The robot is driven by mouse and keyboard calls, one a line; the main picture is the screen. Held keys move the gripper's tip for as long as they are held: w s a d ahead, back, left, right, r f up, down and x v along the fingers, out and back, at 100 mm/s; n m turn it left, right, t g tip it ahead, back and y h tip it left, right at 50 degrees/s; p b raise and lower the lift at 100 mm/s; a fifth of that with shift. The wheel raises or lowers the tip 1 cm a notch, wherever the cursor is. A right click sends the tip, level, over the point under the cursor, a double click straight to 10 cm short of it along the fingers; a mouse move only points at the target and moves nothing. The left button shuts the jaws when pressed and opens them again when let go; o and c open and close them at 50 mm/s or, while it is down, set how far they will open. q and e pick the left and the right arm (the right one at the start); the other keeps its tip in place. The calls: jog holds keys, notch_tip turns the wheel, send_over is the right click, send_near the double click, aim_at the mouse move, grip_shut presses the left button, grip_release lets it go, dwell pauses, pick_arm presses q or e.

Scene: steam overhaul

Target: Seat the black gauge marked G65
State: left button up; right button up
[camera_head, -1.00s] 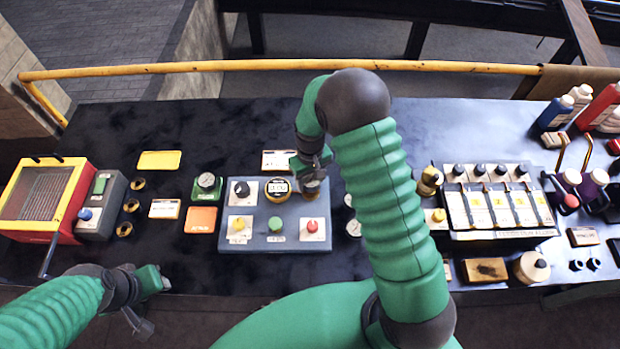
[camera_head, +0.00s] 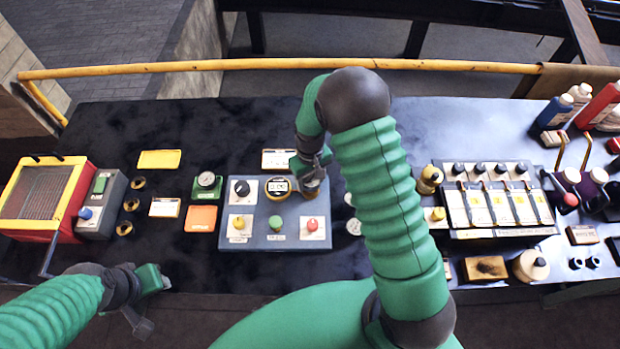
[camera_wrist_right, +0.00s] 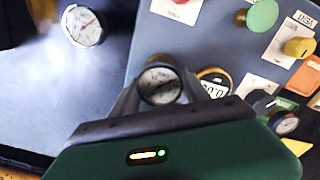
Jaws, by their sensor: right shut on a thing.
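My right gripper (camera_head: 312,180) is over the upper right corner of the blue-grey panel (camera_head: 262,243). The gripper hides the panel's corner in the head view, and I cannot tell whether the gauge touches the panel. My left gripper (camera_head: 150,298) is low at the left, away from the panel.
The panel carries a black knob (camera_head: 241,188), a yellow knob (camera_head: 238,223), a green button (camera_head: 276,223) and a red button (camera_head: 311,225). White-faced gauges (camera_wrist_right: 84,26) lie right of the panel. A green-based gauge (camera_head: 207,180) stands left. A valve rack (camera_head: 500,208) stands further right.

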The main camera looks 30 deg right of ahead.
jog(key=shift+f, duration=0.2)
dwell(0.3)
jog(key=shift+f+b, duration=0.45)
jog(key=shift+f, duration=0.1)
jog(key=shift+f, duration=0.25)
dwell(0.4)
jog(key=o, duration=1.7)
jog(key=shift+c, duration=0.2)
jog(key=o, duration=0.3)
jog(key=shift+r, duration=0.1)
